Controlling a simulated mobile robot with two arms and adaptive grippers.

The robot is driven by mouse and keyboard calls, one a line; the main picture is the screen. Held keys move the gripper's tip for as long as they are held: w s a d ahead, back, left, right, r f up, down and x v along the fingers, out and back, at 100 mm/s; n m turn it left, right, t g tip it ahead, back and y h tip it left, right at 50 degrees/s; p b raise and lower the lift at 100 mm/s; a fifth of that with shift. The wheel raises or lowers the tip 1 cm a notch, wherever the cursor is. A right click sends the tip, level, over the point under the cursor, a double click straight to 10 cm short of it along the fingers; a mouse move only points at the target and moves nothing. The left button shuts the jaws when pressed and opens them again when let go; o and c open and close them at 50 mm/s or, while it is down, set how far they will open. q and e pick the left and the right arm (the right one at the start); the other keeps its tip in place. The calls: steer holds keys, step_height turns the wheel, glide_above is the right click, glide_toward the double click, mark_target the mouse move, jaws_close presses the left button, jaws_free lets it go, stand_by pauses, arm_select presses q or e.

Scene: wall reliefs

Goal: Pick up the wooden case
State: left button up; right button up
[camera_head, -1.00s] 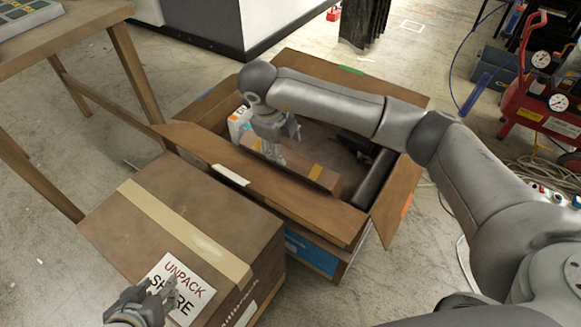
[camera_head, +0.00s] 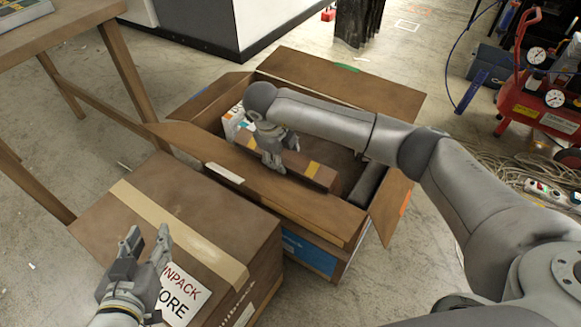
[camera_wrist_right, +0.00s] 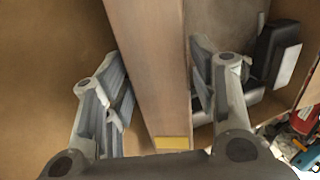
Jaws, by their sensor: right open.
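The wooden case (camera_head: 325,178) is a long brown bar-shaped box with a yellow label, lying inside the open cardboard box. In the right wrist view the case (camera_wrist_right: 150,55) runs lengthwise between my fingers. My right gripper (camera_head: 279,166) reaches down into the box at the case. In its wrist view the right gripper (camera_wrist_right: 158,75) is open, one finger on each side of the case; I cannot tell whether they touch it. My left gripper (camera_head: 148,240) is open and empty above the closed carton. My right arm hides part of the box's inside.
The open cardboard box (camera_head: 285,207) has flaps spread outward and holds a white box (camera_head: 233,122) and dark items (camera_head: 370,183). The closed carton (camera_head: 185,205) stands in front. A wooden table (camera_head: 75,40) is at left, a red compressor (camera_head: 540,115) at right.

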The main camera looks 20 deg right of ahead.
jaws_close()
steer(key=shift+r, duration=0.1)
stand_by(0.4)
steer(key=shift+a, duration=0.1)
